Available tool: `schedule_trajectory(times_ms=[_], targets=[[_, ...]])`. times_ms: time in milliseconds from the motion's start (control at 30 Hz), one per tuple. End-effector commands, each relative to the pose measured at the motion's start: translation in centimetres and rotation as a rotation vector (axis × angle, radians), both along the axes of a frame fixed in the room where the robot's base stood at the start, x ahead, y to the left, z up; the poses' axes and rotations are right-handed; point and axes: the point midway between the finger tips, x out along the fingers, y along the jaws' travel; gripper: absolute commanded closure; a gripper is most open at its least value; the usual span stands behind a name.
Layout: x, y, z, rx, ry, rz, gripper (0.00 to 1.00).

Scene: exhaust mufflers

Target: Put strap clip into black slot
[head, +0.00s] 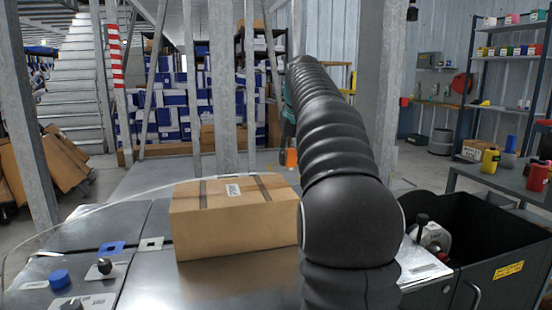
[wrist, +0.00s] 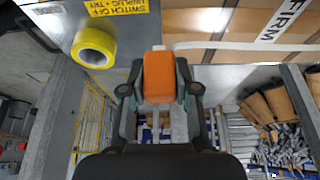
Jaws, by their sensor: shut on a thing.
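In the wrist view my gripper (wrist: 160,88) is shut on an orange block with a pale tip, which I take to be the strap clip (wrist: 159,76). It sits between the two fingers, with its pale end pointing up in the picture. A blue plate (head: 109,240) and a white plate (head: 146,248), each with a small square opening, lie on the metal worktop at the left. I cannot pick out a black slot; part of the worktop is hidden behind the box and my arm.
A taped cardboard box (head: 234,222) stands on the worktop (head: 200,285). Blue and black knobs (head: 59,278) sit at front left. A dark open bin (head: 500,235) is at the right. In the wrist view a yellow ring (wrist: 94,47) lies near a yellow warning label (wrist: 115,8).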

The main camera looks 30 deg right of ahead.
Motion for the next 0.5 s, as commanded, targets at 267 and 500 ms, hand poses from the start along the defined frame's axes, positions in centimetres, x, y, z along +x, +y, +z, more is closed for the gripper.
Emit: schedule_trajectory(times_ms=[267, 500], targets=[[-1.0, -3.5, -0.3, 0.000, 0.001, -0.003, 1.00], [-1.4, -4.9, -3.2, 0.000, 0.002, -0.002, 1.00]])
